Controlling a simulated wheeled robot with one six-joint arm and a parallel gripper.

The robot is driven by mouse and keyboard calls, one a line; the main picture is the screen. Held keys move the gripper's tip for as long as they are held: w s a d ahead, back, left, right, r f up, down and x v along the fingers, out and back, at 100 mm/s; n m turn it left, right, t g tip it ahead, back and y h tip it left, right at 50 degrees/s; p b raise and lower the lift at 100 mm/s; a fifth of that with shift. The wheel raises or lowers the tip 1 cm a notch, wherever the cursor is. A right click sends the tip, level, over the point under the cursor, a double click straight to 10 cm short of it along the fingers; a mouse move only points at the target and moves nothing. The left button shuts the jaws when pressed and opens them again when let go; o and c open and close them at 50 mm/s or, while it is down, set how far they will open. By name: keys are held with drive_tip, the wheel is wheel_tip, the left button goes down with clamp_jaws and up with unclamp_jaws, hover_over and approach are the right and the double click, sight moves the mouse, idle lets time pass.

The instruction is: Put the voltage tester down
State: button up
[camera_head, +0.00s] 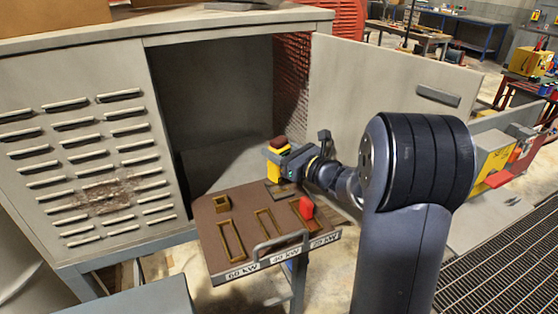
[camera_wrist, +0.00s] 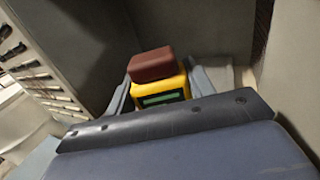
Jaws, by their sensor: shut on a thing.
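The voltage tester (camera_head: 274,169) is a yellow block with a dark red top and a small dark greenish display, which faces the wrist camera (camera_wrist: 160,98). My gripper (camera_head: 280,162) is shut on it, with one finger on either side in the wrist view (camera_wrist: 160,90). It is held near the far edge of a brown board (camera_head: 245,213), in front of the open cabinet. I cannot tell whether its underside touches the board. Its lower part is partly hidden by my gripper.
The board has several brass-coloured frames, a handle (camera_head: 280,240) and kW labels along its front.

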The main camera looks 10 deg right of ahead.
drive_tip(key=shift+f, duration=1.6)
drive_tip(key=shift+f, duration=0.1)
drive_tip(key=shift+f, duration=0.15)
drive_tip(key=o, duration=1.1)
drive_tip(key=shift+r, duration=0.2)
drive_tip(key=b+v, duration=0.2)
drive_tip(key=v, duration=1)
